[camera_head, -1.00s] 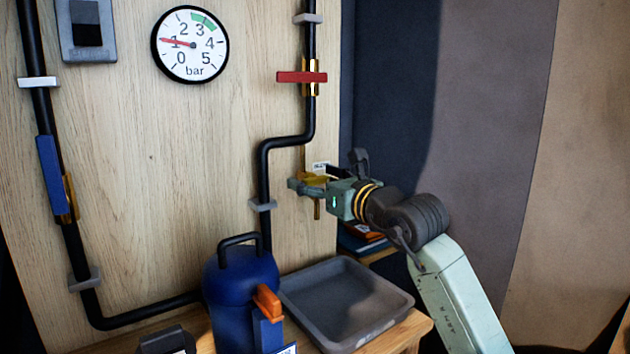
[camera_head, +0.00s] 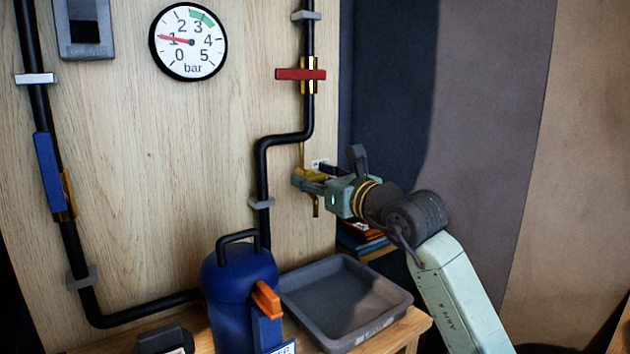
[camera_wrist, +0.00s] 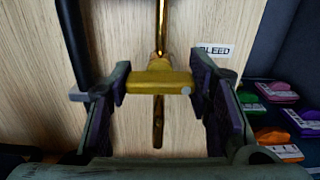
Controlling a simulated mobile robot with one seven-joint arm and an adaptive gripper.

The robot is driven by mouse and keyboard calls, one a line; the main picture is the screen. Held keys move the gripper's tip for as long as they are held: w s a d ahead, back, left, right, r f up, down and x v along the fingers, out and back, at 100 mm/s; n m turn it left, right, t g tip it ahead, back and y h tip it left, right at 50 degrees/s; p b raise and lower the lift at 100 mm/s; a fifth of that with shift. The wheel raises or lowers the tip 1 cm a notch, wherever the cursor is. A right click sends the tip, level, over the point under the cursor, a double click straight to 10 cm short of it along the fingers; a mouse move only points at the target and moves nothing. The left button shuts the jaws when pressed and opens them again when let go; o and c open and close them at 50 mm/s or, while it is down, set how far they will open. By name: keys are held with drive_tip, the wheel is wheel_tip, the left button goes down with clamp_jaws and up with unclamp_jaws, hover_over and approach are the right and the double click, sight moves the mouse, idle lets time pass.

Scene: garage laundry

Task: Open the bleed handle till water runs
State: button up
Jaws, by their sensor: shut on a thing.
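The bleed handle (camera_wrist: 160,84) is a short yellow bar, lying crosswise on a brass pipe beside a label reading BLEED (camera_wrist: 215,50). My gripper (camera_wrist: 158,86) is shut on it, one dark finger pad at each end. In the head view my gripper (camera_head: 308,180) is at the pipe, hiding most of the handle. The brass spout (camera_wrist: 158,128) points down below the handle, and I see no water stream from it. The round gauge (camera_head: 188,42) has its red needle near 1 bar, left of the green band.
A grey tray (camera_head: 398,302) stands on the wooden bench below the spout. A blue canister (camera_head: 225,285) with an orange lever stands left of it. A red valve handle (camera_head: 300,74) and a blue one (camera_head: 48,172) sit on black pipes. Coloured packets (camera_wrist: 278,138) lie at the right.

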drive_tip(key=shift+f, duration=0.1)
drive_tip(key=n+b, duration=0.4)
drive_tip(key=shift+n+b, duration=1.3)
drive_tip(key=shift+n, duration=1)
drive_tip(key=o, duration=1.2)
drive_tip(key=shift+c, duration=0.2)
drive_tip(key=v, duration=0.7)
drive_tip(key=shift+s, duration=0.2)
